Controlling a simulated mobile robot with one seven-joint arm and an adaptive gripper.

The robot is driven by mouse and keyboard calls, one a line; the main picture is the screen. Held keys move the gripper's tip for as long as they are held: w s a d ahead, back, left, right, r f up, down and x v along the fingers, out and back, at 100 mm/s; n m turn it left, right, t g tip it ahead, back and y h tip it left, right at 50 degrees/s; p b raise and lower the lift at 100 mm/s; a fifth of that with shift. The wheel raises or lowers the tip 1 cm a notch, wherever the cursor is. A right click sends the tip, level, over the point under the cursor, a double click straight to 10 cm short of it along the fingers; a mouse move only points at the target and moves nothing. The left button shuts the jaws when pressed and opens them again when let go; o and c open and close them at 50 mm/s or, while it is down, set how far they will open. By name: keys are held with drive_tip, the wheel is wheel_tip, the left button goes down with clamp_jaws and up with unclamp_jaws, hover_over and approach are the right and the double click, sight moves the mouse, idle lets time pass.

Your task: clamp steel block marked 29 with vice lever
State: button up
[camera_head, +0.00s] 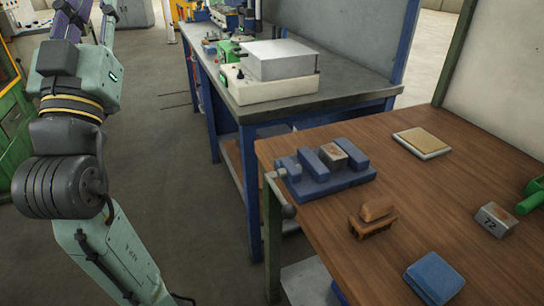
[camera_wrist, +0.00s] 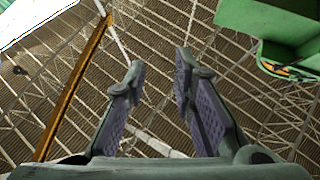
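A blue vice (camera_head: 325,176) is on the near left corner of the wooden bench. A steel block (camera_head: 346,151) with brownish marks on top sits at the vice, by its right jaw; no number is readable on it. The vice lever (camera_head: 279,187) sticks out at the left end, with a dark round knob hanging past the bench edge. Another steel block (camera_head: 491,220), marked 72, lies at the right of the bench. My arm is at the left, away from the vice. My gripper (camera_wrist: 160,85) is open and empty in the wrist view, against a roof of beams.
On the wooden bench (camera_head: 310,232) are a wooden brush (camera_head: 374,220), a blue folded cloth (camera_head: 434,277), a tan pad (camera_head: 421,142) and a green item (camera_head: 532,196) at the right edge. A grey bench (camera_head: 350,80) with a white device stands behind. Floor left of the benches is clear.

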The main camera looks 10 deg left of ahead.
drive_tip(key=w+d+f+m+g+h, duration=0.1)
drive_tip(key=w+h, duration=0.1)
drive_tip(key=h, duration=0.1)
drive_tip(key=w+d+f+m+g+h, duration=0.1)
drive_tip(key=d+m+h, duration=0.1)
drive_tip(key=h, duration=0.1)
drive_tip(key=w+d+f+m+h, duration=0.1)
drive_tip(key=w+m+h, duration=0.1)
drive_tip(key=shift+w+d+f+g+h, duration=0.25)
drive_tip(key=shift+w+d+g+h, duration=0.05)
drive_tip(key=shift+d+g+h, duration=0.1)
drive_tip(key=shift+c, duration=1.2)
drive_tip(key=d+f+m+g+h, duration=0.1)
drive_tip(key=d+f+g+h, duration=0.1)
drive_tip(key=w+d+f+m+g+h, duration=0.1)
drive_tip(key=d+f+m+g+h, duration=0.1)
drive_tip(key=d+f+g, duration=0.1)
drive_tip(key=shift+w+d+f+m, duration=0.1)
drive_tip(key=shift+w+f+m, duration=0.1)
drive_tip(key=shift+f+m, duration=0.1)
clamp_jaws()
drive_tip(key=s+d+f+m+g+h, duration=0.3)
drive_tip(key=s+d+f+m+g, duration=0.2)
drive_tip(key=s+f+g, duration=0.4)
wheel_tip(320, 180, down, 2)
drive_tip(key=shift+d+g+p, duration=0.25)
drive_tip(key=shift+g+p, duration=0.1)
drive_tip(key=shift+g, duration=0.65)
